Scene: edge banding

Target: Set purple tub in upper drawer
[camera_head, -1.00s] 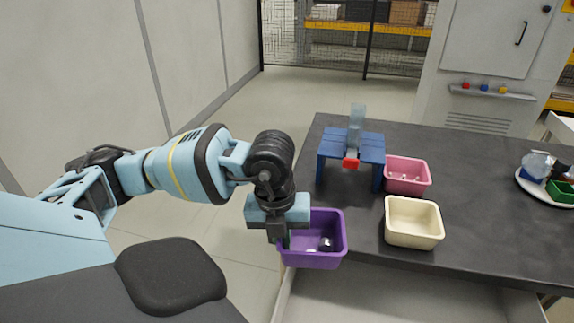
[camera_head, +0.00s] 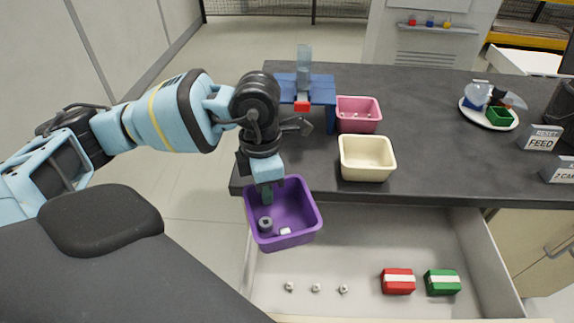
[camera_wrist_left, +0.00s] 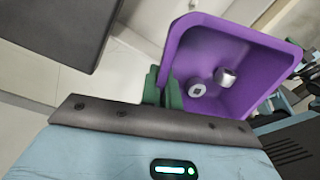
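The purple tub (camera_head: 290,241) hangs tilted from my left gripper (camera_head: 267,190), above the left part of the open upper drawer (camera_head: 370,245). The gripper is shut on the tub's left rim. Two small metal parts lie inside the tub. In the left wrist view, the green fingertips (camera_wrist_left: 163,90) grip the rim of the tub (camera_wrist_left: 235,55), and the two metal parts show on its floor. The drawer holds several small white nuts (camera_head: 316,288), a red block (camera_head: 398,281) and a green block (camera_head: 442,282). My right gripper is not in view.
A blue stand (camera_head: 320,90), a pink tub (camera_head: 358,113) and a cream tub (camera_head: 367,158) stand on the dark tabletop (camera_head: 430,130) behind the drawer. A plate (camera_head: 489,116) with parts is farther right. The drawer's middle is mostly clear.

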